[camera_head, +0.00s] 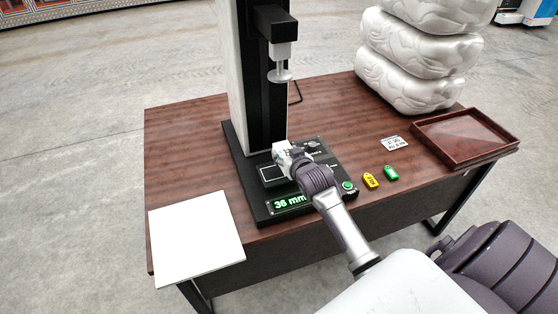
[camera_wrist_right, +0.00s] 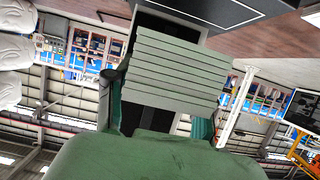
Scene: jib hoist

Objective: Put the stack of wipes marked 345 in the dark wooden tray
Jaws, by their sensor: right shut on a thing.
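My right gripper (camera_head: 284,153) is over the black base of the measuring stand, its arm coming in from the lower right. In the right wrist view it is shut on a grey-green layered stack (camera_wrist_right: 180,62), which appears to be the wipes. No number is readable on the visible side. In the head view the stack is mostly hidden by the gripper, and I cannot tell whether it touches the base. The dark wooden tray (camera_head: 437,137) lies at the table's right end and looks empty. My left gripper is not in view.
The stand (camera_head: 262,214) has a column, an overhead plunger (camera_head: 280,74) and a display reading 36 mm. A yellow tag (camera_head: 370,181), a green tag (camera_head: 391,173) and a printed card (camera_head: 394,143) lie between stand and tray. A white sheet (camera_head: 196,240) lies left; white bundles (camera_head: 405,80) stand behind.

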